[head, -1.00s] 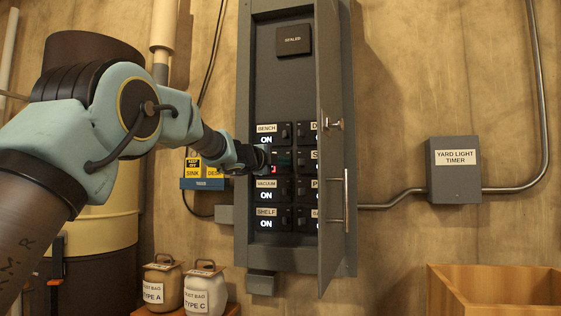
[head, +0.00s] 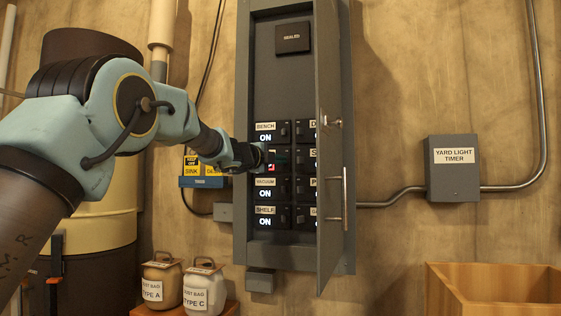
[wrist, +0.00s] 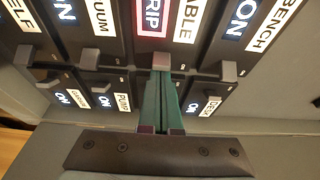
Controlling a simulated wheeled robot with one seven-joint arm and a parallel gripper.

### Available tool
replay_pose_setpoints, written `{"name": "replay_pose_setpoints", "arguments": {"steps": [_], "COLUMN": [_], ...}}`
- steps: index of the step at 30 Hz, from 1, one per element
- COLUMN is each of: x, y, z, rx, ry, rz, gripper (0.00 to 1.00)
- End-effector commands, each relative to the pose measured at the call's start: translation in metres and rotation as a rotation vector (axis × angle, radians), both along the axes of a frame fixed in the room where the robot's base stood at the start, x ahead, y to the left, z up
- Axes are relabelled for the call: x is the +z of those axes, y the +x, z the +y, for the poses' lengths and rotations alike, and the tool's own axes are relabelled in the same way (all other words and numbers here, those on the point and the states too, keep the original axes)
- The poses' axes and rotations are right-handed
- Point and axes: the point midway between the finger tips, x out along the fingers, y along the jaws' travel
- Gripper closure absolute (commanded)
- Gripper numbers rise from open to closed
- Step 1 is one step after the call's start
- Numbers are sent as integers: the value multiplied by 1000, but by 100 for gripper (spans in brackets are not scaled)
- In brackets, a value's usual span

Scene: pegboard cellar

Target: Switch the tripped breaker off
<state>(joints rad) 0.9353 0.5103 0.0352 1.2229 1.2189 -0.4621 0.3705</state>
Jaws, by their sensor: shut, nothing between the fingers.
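The tripped breaker, labelled TABLE (wrist: 187,20), shows a red-framed TRIP display (wrist: 152,15) in the wrist view. Its small grey lever (wrist: 161,61) sits at the edge facing my gripper. My gripper (wrist: 162,74) is shut and empty, its green fingertips right at that lever; I cannot tell whether they touch it. In the head view my gripper (head: 262,157) covers most of this breaker, between BENCH and VACUUM. Part of its red display (head: 271,168) shows there.
Neighbouring breakers BENCH (head: 265,133), VACUUM (head: 265,188) and SHELF (head: 265,217) read ON. The open panel door (head: 329,220) stands out on the right and partly hides the second column. A yard light timer box (head: 454,170) is further right.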

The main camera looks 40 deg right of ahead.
Motion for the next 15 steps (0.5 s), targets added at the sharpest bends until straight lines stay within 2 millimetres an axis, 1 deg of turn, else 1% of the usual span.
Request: {"name": "replay_pose_setpoints", "arguments": {"steps": [15], "x": [1], "y": [8], "z": [6], "rx": [1], "ry": [0], "rz": [0], "gripper": [100]}}
